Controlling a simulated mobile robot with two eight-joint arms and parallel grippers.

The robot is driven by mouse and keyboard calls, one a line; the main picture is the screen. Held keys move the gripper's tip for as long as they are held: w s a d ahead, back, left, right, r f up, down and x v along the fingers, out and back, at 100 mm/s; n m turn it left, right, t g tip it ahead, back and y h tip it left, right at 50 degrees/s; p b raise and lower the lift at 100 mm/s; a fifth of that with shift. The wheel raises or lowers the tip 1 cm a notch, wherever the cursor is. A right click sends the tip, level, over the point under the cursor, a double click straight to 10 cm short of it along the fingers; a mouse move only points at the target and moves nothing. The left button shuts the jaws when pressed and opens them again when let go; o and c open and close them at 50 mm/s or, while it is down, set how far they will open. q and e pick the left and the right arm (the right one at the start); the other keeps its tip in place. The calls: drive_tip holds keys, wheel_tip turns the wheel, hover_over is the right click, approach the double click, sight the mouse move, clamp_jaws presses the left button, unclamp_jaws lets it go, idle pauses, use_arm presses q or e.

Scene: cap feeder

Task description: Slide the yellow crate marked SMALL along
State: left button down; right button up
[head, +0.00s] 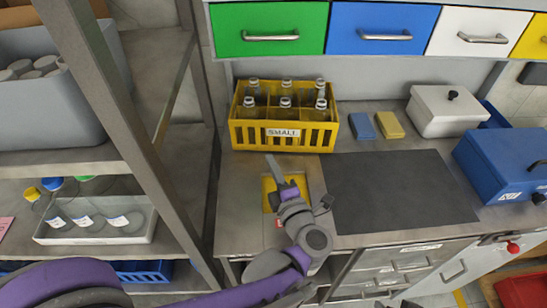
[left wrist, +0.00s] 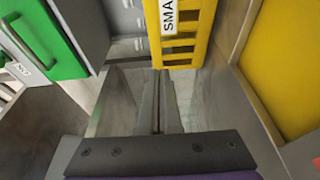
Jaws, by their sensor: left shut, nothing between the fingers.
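The yellow crate marked SMALL (head: 283,144) stands on the counter below the green drawer, with several clear bottles in its compartments. Its slatted front and part of the label also show in the left wrist view (left wrist: 186,48). My left gripper (head: 271,158) is in front of the crate, its fingers shut and empty, with the tips pointing at the crate's lower front edge. In the left wrist view the closed fingertips (left wrist: 158,74) lie close to the crate's lower edge; I cannot tell whether they touch it.
A yellow square (head: 268,193) lies under my left gripper. A blue sponge (head: 362,126) and a yellow sponge (head: 390,125) lie right of the crate. A dark mat (head: 400,190) is bare. A shelf post (head: 120,110) stands at left.

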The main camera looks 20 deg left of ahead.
sight(270, 127)
use_arm(q)
drive_tip(key=x, duration=0.3)
drive_tip(key=w+d+x, duration=0.1)
drive_tip(key=x, duration=0.5)
drive_tip(key=shift+w+d, duration=0.15)
drive_tip(key=shift+w, duration=0.75)
drive_tip(key=shift+w+d, duration=0.1)
drive_tip(key=shift+w, duration=0.8)
drive_tip(key=shift+s, duration=0.1)
